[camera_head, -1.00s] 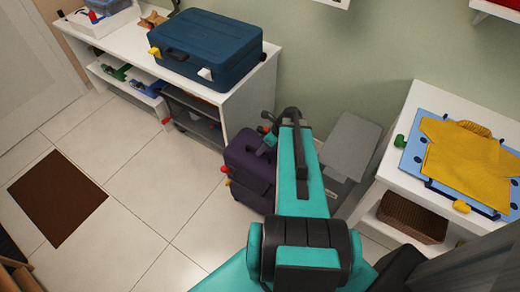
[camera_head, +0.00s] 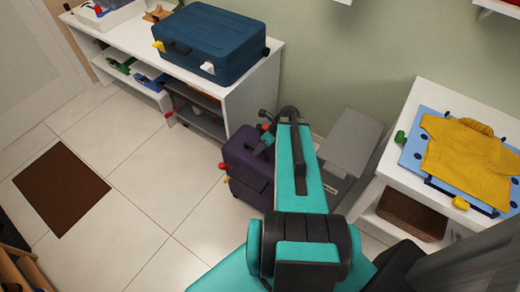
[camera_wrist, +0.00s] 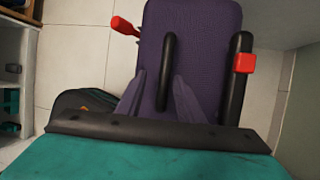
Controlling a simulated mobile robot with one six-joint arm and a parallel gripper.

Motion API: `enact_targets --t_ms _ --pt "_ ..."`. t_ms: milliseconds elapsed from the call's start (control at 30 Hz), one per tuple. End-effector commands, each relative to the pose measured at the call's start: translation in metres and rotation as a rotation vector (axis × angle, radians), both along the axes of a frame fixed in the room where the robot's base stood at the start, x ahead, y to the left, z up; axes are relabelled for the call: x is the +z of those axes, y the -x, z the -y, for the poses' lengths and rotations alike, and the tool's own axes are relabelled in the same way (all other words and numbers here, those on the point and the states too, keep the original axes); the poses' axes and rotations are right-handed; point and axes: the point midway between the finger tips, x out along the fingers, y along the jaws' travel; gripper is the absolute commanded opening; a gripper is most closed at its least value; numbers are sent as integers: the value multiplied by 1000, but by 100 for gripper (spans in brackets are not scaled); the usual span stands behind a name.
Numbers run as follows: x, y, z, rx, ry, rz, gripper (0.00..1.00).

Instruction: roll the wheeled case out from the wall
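The wheeled case (camera_head: 247,168) is purple and upright on the floor, between the white shelf unit and a grey box. In the wrist view the case (camera_wrist: 203,32) fills the upper middle, with a black bar handle (camera_wrist: 168,65) on its face. A second black bar (camera_wrist: 239,80) with a red piece stands at its right. My gripper (camera_wrist: 160,85) has its two fingers apart, one on each side of the handle in the picture. I cannot tell whether they touch it.
The white shelf unit (camera_head: 242,100) with a blue suitcase (camera_head: 208,45) on top stands left of the case. The grey box (camera_head: 352,142) is behind to the right, beside a white table (camera_head: 398,172) with a yellow shirt. Tiled floor at left is clear except a brown mat (camera_head: 62,190).

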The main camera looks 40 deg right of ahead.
Motion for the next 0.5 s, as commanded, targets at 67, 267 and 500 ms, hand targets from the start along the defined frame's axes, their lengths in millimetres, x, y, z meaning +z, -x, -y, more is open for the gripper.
enact_targets --t_ms 67,267,500 --pt "0 -1 1 -1 1 1 34" --pt "2 0 2 -1 1 3 34" --pt "16 5 6 -1 2 5 34"
